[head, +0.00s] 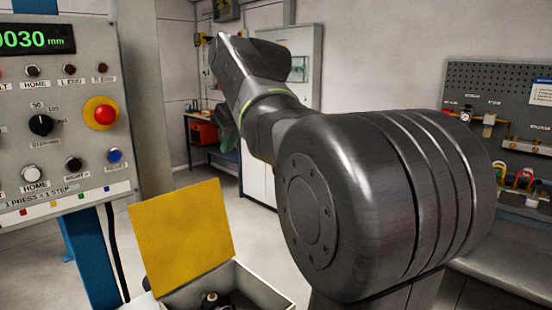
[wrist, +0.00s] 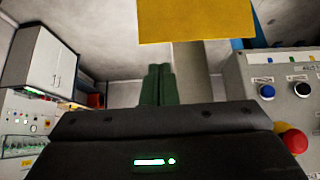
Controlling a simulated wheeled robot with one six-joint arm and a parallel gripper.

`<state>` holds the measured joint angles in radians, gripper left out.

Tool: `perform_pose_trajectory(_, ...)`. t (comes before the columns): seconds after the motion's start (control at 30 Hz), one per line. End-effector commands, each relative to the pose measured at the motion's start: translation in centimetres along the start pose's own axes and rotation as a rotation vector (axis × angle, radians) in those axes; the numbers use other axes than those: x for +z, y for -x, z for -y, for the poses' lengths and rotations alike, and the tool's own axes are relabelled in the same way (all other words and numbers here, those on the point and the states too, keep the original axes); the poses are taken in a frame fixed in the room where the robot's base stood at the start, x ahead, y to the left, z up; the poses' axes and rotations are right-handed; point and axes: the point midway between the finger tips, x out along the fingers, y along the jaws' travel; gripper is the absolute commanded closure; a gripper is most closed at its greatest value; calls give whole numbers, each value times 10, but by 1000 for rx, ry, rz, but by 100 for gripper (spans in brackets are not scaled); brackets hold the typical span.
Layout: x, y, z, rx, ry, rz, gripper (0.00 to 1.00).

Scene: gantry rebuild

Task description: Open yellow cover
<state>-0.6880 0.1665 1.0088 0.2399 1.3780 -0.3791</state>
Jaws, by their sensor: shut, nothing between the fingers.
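The yellow cover (head: 185,232) stands raised, tilted back, at the rear edge of an open light-grey box (head: 262,288) in the head view. A dark round part (head: 212,301) shows inside the box. The yellow cover also fills the top middle of the wrist view (wrist: 197,22). My gripper (wrist: 157,68) has its two green fingers together, with nothing between them. Its tips sit just below the cover's edge in that picture, with a gap between.
A control panel (head: 60,130) with a red stop button (head: 104,114), knobs and a green display stands at the left. A grey cabinet (head: 300,55) and blue workbench (head: 215,145) are behind. A pegboard (head: 500,95) with tools is at the right.

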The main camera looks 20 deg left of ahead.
Motion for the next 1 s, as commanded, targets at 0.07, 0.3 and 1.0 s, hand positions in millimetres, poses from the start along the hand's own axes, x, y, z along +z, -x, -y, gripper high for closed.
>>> perform_pose_trajectory(0.07, 0, 0, 0, 0, 0, 0, 100)
perform_pose_trajectory(0.3, 0, -2, 0, -1, 0, 1, 100)
perform_pose_trajectory(1.0, 0, -121, 0, -1, 0, 4, 100)
